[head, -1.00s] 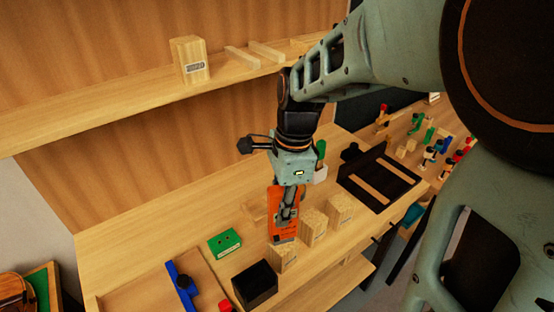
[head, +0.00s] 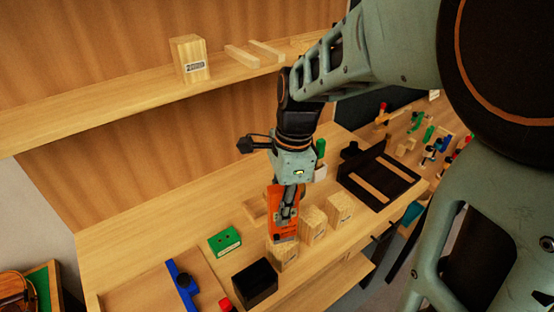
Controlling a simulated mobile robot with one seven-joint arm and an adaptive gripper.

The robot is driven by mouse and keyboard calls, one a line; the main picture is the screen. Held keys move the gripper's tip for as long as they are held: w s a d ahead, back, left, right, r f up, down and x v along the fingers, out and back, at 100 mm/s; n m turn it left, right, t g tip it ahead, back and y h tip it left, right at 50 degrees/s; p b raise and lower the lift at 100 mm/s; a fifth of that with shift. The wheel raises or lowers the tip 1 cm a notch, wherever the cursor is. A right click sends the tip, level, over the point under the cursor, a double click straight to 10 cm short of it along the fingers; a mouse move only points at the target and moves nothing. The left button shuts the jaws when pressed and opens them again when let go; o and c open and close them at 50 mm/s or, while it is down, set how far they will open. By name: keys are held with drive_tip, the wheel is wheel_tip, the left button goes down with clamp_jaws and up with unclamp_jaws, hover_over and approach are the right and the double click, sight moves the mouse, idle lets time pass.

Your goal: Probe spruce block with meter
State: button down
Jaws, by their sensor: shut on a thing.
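My gripper (head: 288,214) is shut on an orange meter (head: 279,231) and holds it upright over the bench. The meter's lower end is at the top of a pale labelled wood block (head: 285,259) at the front of the bench. I cannot tell whether they touch. Two similar labelled blocks stand to the right, one (head: 313,226) close by and one (head: 340,209) farther along. Another labelled block (head: 190,60) stands on the upper shelf. The labels are too small to read, so I cannot tell which block is spruce.
A blue tool (head: 182,281) lies farther left. A dark tray with pale strips (head: 381,180) is at right. Bare bench lies behind the green box.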

sight(281, 188)
drive_tip(key=shift+r+p, duration=2.35)
drive_tip(key=shift+r, duration=0.6)
drive_tip(key=shift+w, duration=0.15)
